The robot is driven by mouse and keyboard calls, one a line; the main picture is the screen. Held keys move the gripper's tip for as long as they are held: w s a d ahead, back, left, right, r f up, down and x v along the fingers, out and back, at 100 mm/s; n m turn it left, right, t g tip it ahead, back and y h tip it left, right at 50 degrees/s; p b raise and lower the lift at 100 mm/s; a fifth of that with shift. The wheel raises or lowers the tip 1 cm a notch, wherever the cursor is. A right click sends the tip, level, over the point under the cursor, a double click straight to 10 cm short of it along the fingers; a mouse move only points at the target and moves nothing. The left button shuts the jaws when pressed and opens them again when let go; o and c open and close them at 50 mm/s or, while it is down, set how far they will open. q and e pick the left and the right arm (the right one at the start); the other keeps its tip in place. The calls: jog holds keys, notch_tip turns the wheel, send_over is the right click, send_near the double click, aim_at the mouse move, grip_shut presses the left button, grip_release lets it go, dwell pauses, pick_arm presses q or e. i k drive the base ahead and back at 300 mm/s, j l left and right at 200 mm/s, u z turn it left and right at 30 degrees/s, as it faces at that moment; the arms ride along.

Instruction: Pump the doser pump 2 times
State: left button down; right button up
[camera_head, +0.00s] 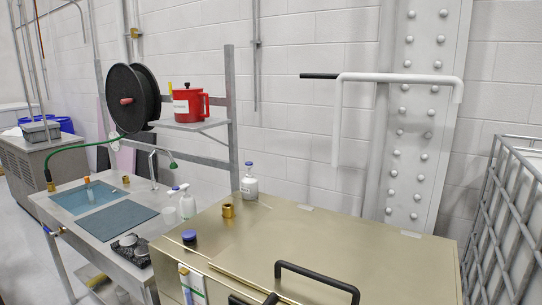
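A white bottle with a pump-like top (187,204) stands on the steel sink table (60,205), near its right edge and beside the brass-coloured cabinet. A second, smaller white piece (170,214) is just left of it; I cannot tell whether it is a separate bottle. I cannot tell for sure which of these is the doser pump. Another white bottle with a blue cap (249,184) stands upright at the back-left edge of the cabinet. Neither of my grippers shows clearly in this view.
The brass-coloured cabinet (340,250) fills the front, with a black handle (318,277) on top. A blue-capped item (189,237) and a brass fitting (227,210) sit on it. A red jug (188,103) stands on a shelf. A metal cage (505,220) is at right.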

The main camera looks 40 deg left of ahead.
aim_at(249, 164)
jog(key=j, duration=0.7)
jog(key=j+z, duration=0.1)
jog(key=j, duration=0.6)
jog(key=k+j+z, duration=0.1)
jog(key=j, duration=0.6)
jog(key=k+j, duration=0.1)
jog(key=j, duration=0.6)
jog(key=j+z, duration=0.1)
jog(key=j, duration=0.55)
jog(key=k, duration=0.05)
